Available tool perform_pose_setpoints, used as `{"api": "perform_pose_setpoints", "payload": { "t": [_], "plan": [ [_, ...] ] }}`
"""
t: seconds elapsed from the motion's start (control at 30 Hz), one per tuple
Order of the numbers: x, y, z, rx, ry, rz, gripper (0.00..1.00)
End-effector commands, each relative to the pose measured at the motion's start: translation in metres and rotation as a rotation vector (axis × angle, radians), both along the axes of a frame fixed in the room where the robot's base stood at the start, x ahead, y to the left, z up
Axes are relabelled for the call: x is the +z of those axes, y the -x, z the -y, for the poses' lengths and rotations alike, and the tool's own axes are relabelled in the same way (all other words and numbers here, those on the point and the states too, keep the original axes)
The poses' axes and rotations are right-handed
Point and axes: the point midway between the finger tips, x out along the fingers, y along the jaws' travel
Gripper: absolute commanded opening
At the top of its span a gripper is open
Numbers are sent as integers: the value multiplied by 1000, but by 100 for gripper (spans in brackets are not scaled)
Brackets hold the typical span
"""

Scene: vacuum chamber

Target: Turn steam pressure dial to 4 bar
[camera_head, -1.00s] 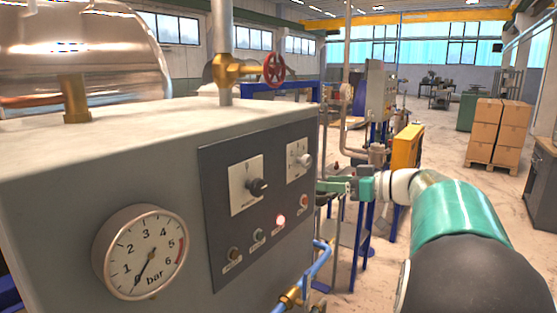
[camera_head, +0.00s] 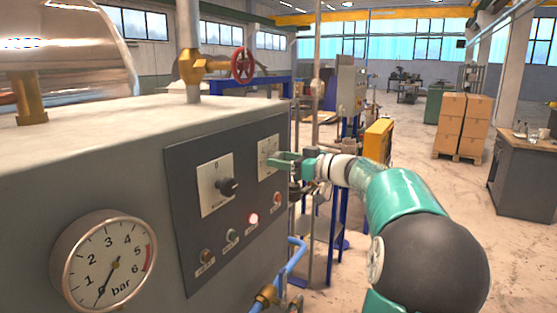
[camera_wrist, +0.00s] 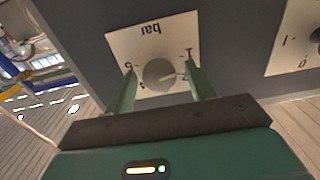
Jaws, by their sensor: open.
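The steam pressure dial is a round grey knob (camera_wrist: 159,74) on a white square plate marked "bar", which appears upside down in the wrist view. A pale mark on the knob points roughly right in that view; the exact value is hard to read. In the head view its plate (camera_head: 267,151) is at the panel's upper right, with the knob hidden by my gripper (camera_head: 281,160). My gripper (camera_wrist: 158,87) is open, its green fingers on either side of the knob. I cannot tell whether they touch it.
A second plate with a black knob (camera_head: 228,187) is left of the dial. A blue pipe (camera_head: 291,262) runs beside the panel.

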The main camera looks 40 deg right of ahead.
Motion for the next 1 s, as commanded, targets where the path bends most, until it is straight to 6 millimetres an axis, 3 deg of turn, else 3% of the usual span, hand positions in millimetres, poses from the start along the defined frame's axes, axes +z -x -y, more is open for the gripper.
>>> {"api": "perform_pose_setpoints", "payload": {
  "t": [0.17,0.43,0.67,1.0],
  "plan": [
    [0,-15,-4,0,0,0,55],
    [0,-16,-4,-1,0,-1,55],
    [0,-16,-4,-1,0,-1,13],
    [0,-16,-4,0,-32,-12,13]
  ]
}}
